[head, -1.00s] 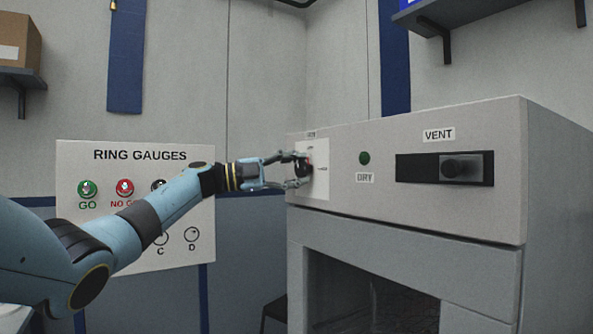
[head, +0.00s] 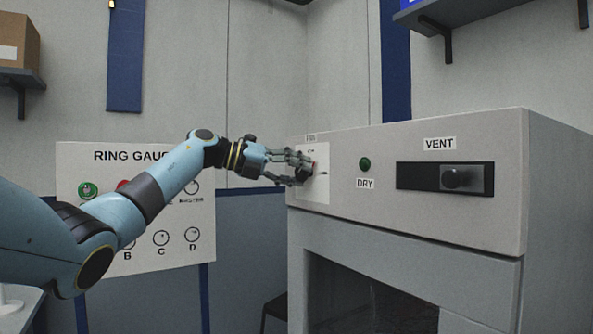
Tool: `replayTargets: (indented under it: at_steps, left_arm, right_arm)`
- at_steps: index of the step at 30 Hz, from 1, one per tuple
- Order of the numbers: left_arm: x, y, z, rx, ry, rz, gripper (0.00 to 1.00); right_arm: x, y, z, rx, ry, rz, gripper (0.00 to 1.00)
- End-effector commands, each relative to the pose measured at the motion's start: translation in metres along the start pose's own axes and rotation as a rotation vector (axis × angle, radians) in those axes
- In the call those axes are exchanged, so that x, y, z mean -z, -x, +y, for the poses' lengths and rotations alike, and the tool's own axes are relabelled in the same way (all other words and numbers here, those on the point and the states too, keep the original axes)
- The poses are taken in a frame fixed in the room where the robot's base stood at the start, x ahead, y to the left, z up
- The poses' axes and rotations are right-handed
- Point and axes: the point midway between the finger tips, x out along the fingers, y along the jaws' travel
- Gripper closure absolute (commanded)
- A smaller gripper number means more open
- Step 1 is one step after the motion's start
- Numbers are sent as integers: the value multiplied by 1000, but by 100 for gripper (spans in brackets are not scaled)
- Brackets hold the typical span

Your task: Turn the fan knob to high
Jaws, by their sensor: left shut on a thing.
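The fan knob (head: 305,172) is a small dark knob with a red mark, on a white plate (head: 317,192) at the left end of the grey machine's front. A small label above the plate is too blurred to read surely. My left gripper (head: 300,170) is shut on the knob, its fingers around it, and they hide much of it. Which setting the knob points to cannot be told. My right gripper is not in view.
The grey machine (head: 440,230) also carries a green DRY light (head: 365,164) and a VENT slider (head: 453,179) right of the plate. A RING GAUGES board (head: 185,250) stands behind my left arm. A shelf with a carton (head: 18,45) is at upper left.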

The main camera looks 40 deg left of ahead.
Motion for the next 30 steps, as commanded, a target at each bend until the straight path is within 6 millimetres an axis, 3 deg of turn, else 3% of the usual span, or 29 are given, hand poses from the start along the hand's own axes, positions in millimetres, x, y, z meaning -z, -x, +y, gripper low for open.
replayTargets:
  at_steps: [18,30]
  left_arm:
    - [3,-1,0,-223,-532,5,94]
    - [5,-2,0,-323,-774,8,94]
  right_arm:
    - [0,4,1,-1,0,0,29]
    - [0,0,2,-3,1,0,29]
